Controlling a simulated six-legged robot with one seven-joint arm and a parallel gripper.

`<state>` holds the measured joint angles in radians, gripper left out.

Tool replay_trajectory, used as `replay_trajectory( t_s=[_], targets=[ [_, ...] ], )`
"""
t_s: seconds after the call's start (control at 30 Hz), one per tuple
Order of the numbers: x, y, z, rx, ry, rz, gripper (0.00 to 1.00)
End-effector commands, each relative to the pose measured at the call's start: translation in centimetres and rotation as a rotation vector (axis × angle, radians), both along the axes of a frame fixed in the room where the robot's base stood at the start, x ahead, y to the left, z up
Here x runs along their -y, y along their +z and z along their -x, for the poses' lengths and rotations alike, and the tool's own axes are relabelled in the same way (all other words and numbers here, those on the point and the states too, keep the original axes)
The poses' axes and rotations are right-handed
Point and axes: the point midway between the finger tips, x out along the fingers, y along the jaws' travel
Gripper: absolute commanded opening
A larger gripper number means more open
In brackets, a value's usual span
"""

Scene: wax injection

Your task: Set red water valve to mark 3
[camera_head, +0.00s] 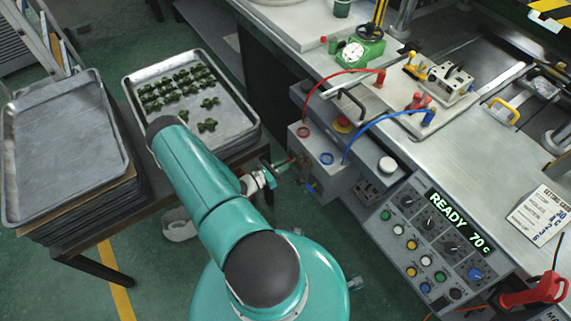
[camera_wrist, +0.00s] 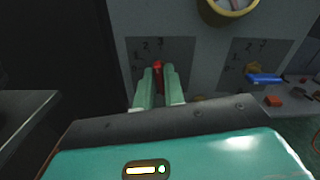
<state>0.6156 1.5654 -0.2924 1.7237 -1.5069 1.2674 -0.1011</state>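The red water valve (camera_wrist: 157,67) is a small red handle on a dark grey plate (camera_wrist: 178,50) in the wrist view. It stands about upright, its upper end just under the faint numeral 3, with a 2 to the left. My gripper (camera_wrist: 159,76) has its pale green fingers on either side of the handle and appears closed on it; the lower part of the valve is hidden between the fingers. In the head view my gripper (camera_head: 283,166) is at the left side of the grey machine box, where the valve is barely visible.
A blue handle (camera_wrist: 264,79) points right beside a similar plate, right of the red valve. The panel (camera_head: 433,240) reads READY 70 C. Red (camera_head: 338,75) and blue (camera_head: 383,117) hoses loop above the box. A tray of green pieces (camera_head: 253,132) stands left.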

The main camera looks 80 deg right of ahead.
Motion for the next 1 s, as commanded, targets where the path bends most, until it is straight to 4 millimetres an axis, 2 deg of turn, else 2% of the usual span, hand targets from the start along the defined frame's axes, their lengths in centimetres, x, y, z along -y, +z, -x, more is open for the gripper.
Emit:
replay_trajectory(
  t_s=[0.17,0.5,0.77,0.8,0.87,1.0],
  targets=[
    [-0.05,0.00,0.00,0.019,0.001,0.018,0.00],
    [-0.13,-0.01,0.03,0.177,0.001,0.155,0.00],
    [-0.14,0.00,0.03,0.181,0.000,0.158,0.00],
    [-0.14,-0.01,0.03,0.181,0.000,0.158,0.17],
    [-0.13,-0.01,0.03,0.181,0.000,0.158,0.28],
    [-0.11,0.00,0.04,0.179,0.000,0.158,0.30]
  ],
)
